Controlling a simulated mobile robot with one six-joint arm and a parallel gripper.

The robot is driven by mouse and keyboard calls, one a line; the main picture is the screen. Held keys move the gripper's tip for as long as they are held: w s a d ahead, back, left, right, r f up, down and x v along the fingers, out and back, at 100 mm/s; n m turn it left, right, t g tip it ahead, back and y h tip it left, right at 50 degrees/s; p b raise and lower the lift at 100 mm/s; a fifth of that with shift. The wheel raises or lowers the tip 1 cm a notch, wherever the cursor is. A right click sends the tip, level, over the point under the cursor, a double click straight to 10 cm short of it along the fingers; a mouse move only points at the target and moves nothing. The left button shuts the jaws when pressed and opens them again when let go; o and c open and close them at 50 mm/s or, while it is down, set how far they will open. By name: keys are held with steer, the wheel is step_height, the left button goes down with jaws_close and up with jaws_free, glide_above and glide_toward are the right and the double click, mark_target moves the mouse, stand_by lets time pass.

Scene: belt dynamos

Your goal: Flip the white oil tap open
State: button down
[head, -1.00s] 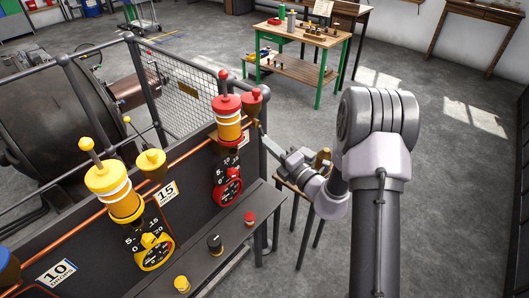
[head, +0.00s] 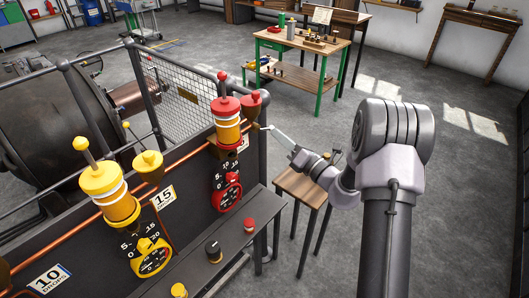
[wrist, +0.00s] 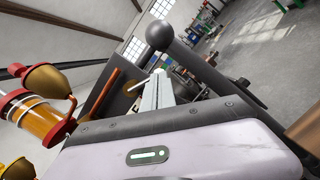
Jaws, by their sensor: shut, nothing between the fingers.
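A small white lever, seemingly the white oil tap (wrist: 138,85), shows in the wrist view just left of my fingers, near the copper pipe. In the head view the tap area is small, at the panel's right end beside the red oiler, and its lever is hard to tell from my fingertips. My gripper (head: 274,129) is shut and empty, pointing left toward the pipe end. In the wrist view my gripper (wrist: 159,76) reaches ahead beside the lever. Whether they touch, and the lever's exact angle, I cannot tell.
A mesh guard (head: 187,98) rises behind. A small wooden stool (head: 303,186) stands under my arm. A dark post with a ball top (wrist: 160,35) is near in the wrist view.

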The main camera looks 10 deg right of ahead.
steer(key=shift+w+d+r+n, duration=0.15)
steer(key=shift+r+n, duration=0.2)
steer(key=shift+n, duration=0.55)
steer(key=shift+r, duration=0.1)
